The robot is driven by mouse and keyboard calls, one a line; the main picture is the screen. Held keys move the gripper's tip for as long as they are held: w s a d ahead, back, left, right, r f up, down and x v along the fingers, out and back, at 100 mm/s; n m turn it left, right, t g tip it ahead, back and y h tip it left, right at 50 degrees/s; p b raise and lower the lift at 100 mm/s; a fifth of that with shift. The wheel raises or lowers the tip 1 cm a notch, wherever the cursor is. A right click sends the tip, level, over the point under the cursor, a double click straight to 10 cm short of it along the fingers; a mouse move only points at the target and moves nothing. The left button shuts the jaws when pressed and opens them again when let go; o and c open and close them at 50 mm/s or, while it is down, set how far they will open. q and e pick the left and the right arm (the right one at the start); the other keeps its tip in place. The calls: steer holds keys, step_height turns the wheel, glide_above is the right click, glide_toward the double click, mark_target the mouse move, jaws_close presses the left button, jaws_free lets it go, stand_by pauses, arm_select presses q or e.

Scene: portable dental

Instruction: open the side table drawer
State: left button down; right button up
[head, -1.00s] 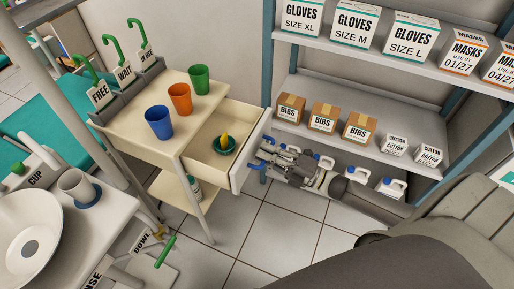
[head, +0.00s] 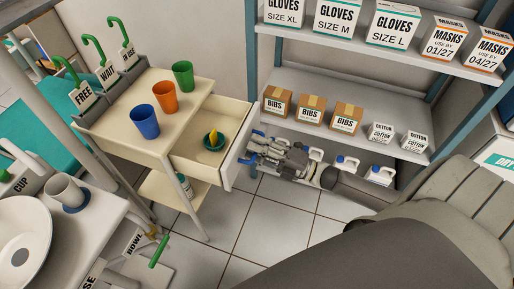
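The side table (head: 150,98) is a cream cart left of centre in the head view. Its drawer (head: 186,153) is pulled out to the right, and its inside shows. The white drawer front (head: 238,150) faces right. My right gripper (head: 254,147) is just outside that front, its blue-tipped fingers apart. The handle is not visible, and I cannot tell whether the fingers touch the front. My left gripper is not in view.
Blue (head: 145,121), orange (head: 165,98) and green (head: 183,76) cups stand on the side table top. A shelf rack (head: 350,145) with boxes and jugs stands behind my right arm. Tiled floor (head: 245,225) is clear below the drawer.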

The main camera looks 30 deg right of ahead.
steer(key=v, duration=1.2)
